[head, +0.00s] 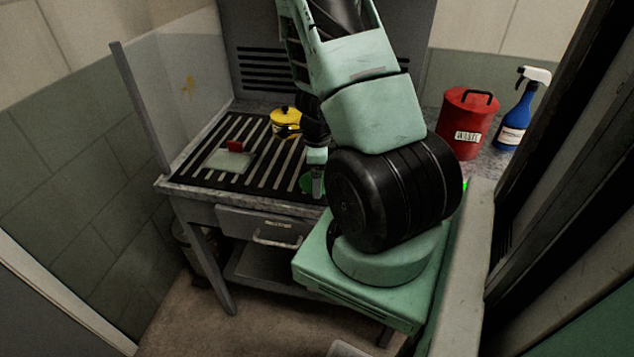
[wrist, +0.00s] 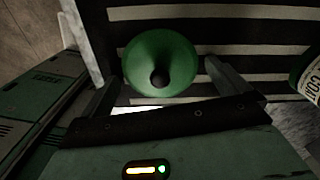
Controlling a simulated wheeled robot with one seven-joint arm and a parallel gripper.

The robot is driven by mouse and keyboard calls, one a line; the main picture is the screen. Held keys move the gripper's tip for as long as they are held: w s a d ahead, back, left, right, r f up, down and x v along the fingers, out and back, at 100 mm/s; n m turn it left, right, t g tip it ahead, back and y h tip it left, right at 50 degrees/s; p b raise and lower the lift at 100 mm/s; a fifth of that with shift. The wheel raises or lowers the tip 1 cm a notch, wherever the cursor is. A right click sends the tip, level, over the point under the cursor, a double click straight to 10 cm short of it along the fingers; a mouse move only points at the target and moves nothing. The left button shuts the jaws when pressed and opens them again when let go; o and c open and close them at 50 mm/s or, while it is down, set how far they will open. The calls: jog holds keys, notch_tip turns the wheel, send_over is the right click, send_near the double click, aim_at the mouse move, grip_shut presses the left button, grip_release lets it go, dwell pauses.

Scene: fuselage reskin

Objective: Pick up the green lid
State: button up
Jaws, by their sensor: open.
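The green lid (wrist: 178,52) is a round, funnel-like piece with a dark knob at its middle, on the black-and-pale slatted bench top in the wrist view. In the head view only a sliver of green (head: 305,184) shows beside my gripper (head: 318,184), near the bench's front edge; the arm hides the rest. In the wrist view my gripper (wrist: 163,78) is open. Its two fingers stand apart at the left and right of the lid, with the knob between them. I cannot tell whether either finger touches the lid.
A yellow pot (head: 286,122) stands behind my gripper. A plate with a red handle (head: 234,146) lies left. A red waste can (head: 467,124) and blue spray bottle (head: 516,119) stand right. A labelled green container (wrist: 310,75) is at the wrist view's right edge. A wall panel bounds the left.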

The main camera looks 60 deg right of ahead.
jog(key=shift+c, duration=0.3)
jog(key=c, duration=0.7)
jog(key=shift+r, duration=0.1)
jog(key=shift+c, duration=0.2)
